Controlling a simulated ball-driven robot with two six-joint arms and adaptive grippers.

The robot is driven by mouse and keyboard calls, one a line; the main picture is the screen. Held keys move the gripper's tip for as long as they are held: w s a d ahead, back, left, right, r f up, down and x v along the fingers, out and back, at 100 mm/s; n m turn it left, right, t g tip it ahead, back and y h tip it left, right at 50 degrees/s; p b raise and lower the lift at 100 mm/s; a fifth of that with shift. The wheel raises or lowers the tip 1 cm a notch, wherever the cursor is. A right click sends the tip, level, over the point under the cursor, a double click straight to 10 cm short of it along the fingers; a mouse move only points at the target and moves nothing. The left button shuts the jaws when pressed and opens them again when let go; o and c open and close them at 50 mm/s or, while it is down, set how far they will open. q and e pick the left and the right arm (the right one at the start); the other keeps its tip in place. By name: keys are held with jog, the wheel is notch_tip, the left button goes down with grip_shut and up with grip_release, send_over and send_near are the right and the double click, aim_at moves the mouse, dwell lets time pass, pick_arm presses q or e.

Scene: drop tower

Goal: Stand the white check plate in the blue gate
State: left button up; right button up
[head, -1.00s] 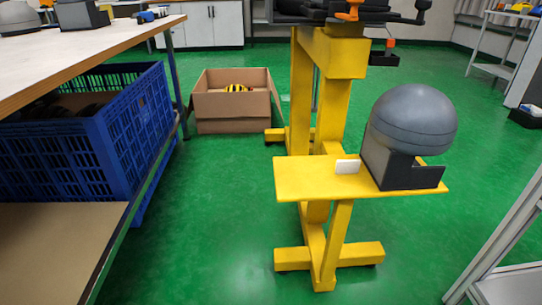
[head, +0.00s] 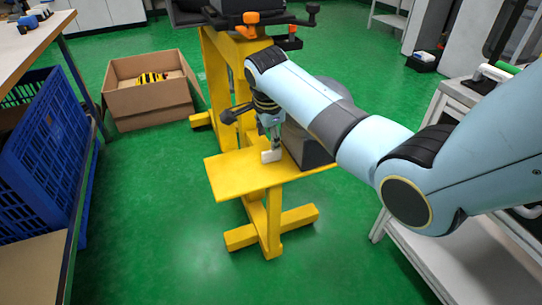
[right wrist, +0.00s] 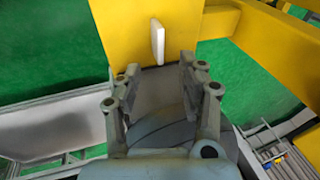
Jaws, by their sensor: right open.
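The white check plate (head: 271,156) stands on the yellow shelf (head: 232,176) of the yellow stand. My right gripper (head: 275,142) reaches down over the shelf, close to the plate. In the right wrist view the white plate (right wrist: 157,40) stands just beyond the fingertips of the open right gripper (right wrist: 159,73), in line with the gap between them. Nothing is between the fingers. No blue gate can be made out in these views. My left gripper is not in view.
A dark grey block (head: 305,147) with a grey dome stands beside the plate, partly hidden by my right arm. A cardboard box (head: 150,104) with a yellow-black striped thing and a blue crate (head: 45,150) are at left. A grey cart (head: 440,245) is at right.

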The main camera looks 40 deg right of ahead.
aim_at(272, 162)
jog(key=shift+x, duration=1.15)
jog(key=b+x, duration=0.3)
jog(key=x, duration=0.2)
jog(key=shift+s+d+f+b, duration=0.1)
jog(key=shift+s+b, duration=0.05)
jog(key=shift+b, duration=0.15)
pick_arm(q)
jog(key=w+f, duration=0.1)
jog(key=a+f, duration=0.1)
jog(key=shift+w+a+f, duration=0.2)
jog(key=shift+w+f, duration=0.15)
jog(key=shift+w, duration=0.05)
pick_arm(e)
grip_shut()
